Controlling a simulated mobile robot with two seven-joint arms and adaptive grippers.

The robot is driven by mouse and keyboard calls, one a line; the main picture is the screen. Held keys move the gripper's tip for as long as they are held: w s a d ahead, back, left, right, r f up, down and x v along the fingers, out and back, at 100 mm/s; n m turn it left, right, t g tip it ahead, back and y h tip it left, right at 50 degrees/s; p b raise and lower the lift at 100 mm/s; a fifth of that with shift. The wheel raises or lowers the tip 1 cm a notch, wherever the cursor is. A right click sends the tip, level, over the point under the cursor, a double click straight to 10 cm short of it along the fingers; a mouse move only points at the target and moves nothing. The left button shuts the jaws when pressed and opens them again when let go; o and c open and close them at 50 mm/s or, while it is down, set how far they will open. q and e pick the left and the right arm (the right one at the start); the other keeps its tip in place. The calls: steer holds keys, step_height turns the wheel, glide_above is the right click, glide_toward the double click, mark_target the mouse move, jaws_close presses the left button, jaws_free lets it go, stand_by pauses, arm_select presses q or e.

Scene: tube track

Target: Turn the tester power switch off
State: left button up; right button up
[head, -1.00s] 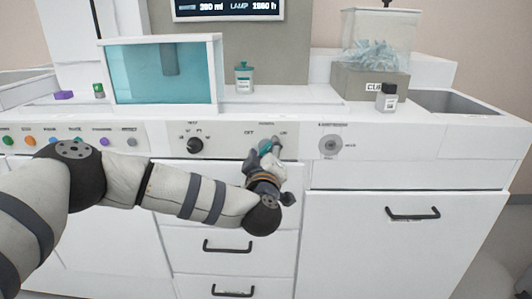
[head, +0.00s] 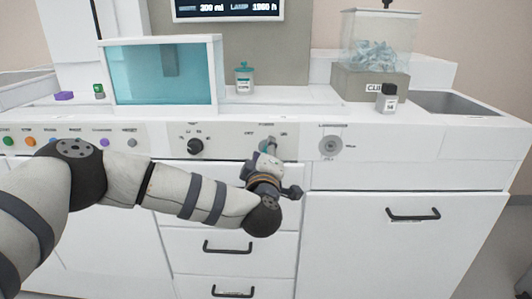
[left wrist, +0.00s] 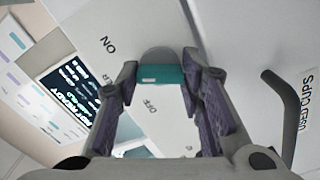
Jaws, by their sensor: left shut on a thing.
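The tester power switch is a teal lever (head: 269,143) on the white front panel, between the OFF and ON labels. In the left wrist view the teal lever (left wrist: 161,74) lies across between the two fingertips, in front of a grey round base. The ON label is at its upper left there and the OFF label below it. My left gripper (head: 267,150) is at the panel, and its fingers (left wrist: 160,76) are shut on the lever. The gripper partly hides the switch in the head view, and I cannot tell the lever's exact setting. My right gripper is not in view.
A black knob (head: 195,146) and several coloured buttons are left of the switch; a round lock (head: 330,145) is to its right. Drawers with black handles (head: 227,247) lie below. A teal-lidded jar (head: 244,78) and a water tank (head: 160,75) stand above.

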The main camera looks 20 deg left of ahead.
arm_select(q)
steer(key=shift+n+b, duration=1.85)
steer(key=shift+n, duration=5.15)
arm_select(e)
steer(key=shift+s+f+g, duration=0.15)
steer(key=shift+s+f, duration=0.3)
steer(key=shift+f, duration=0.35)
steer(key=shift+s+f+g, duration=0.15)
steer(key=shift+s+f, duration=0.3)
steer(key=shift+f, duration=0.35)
arm_select(q)
steer(key=o, duration=0.9)
steer(key=shift+s, duration=0.15)
steer(key=v, duration=1.1)
steer(key=shift+s+d, duration=0.15)
steer(key=shift+s, duration=0.2)
steer(key=shift+r, duration=0.1)
